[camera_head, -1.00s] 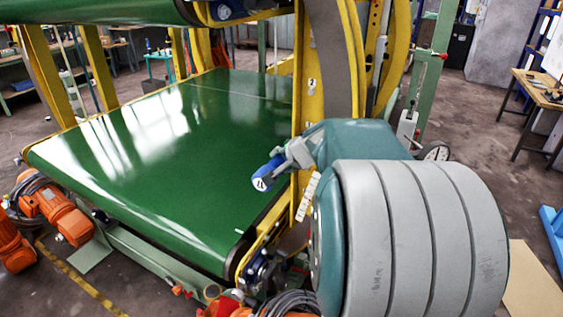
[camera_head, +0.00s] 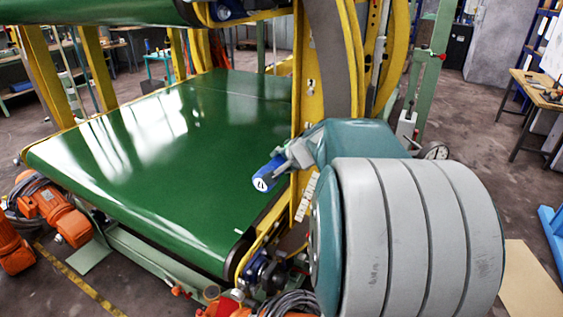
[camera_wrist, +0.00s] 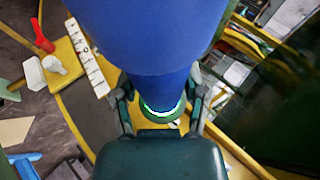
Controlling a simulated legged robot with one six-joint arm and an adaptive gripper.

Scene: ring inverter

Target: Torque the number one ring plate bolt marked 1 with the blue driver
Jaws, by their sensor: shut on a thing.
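The blue driver (camera_head: 268,174) is held in my gripper (camera_head: 293,154), left of my large grey and teal arm link. Its white-marked end faces the head camera. In the wrist view the driver's blue body (camera_wrist: 150,40) fills the top middle. The fingers of my gripper (camera_wrist: 163,100) close around its narrow neck, beside a green-lit ring. The yellow ring plate (camera_head: 311,110) stands upright behind the gripper, with a small white mark high on it that I cannot read. I cannot make out the bolt marked 1 or whether the driver touches anything.
A green conveyor belt (camera_head: 165,150) lies left of the plate. A grey curved band (camera_head: 334,55) runs beside the plate. A white strip (camera_head: 306,198) sits low on the yellow frame. Orange motors (camera_head: 58,212) stand at lower left. Open floor lies at right, before a workbench (camera_head: 540,90).

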